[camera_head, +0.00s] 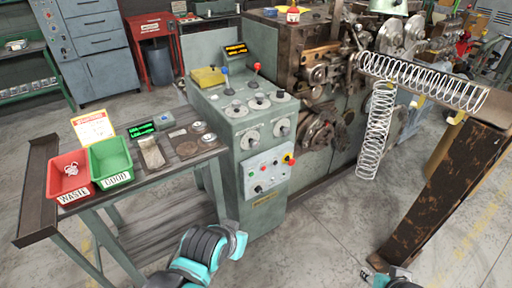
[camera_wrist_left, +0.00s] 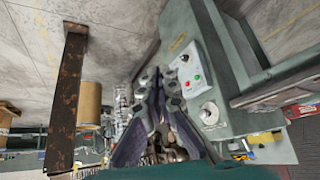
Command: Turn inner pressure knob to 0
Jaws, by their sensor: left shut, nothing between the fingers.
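The grey-green control console (camera_head: 222,119) stands in the middle of the head view. Its front carries two round dial knobs, a left one (camera_head: 250,140) and a right one (camera_head: 281,127). Smaller knobs (camera_head: 259,101) sit in a row above them. I cannot read which one is the inner pressure knob. In the left wrist view a dial knob (camera_wrist_left: 208,113) shows right of my left gripper (camera_wrist_left: 161,80), which is shut and empty, apart from the knob. In the head view my left arm is low in front of the console. Only a small part of my right arm's end shows at the bottom edge.
A panel with red, yellow and green buttons (camera_head: 268,170) sits below the dials. Levers (camera_head: 256,70) rise from the console top. A side table with red (camera_head: 70,178) and green (camera_head: 111,162) bins stands left. A rusty beam (camera_head: 440,195) and wire springs (camera_head: 376,130) are right.

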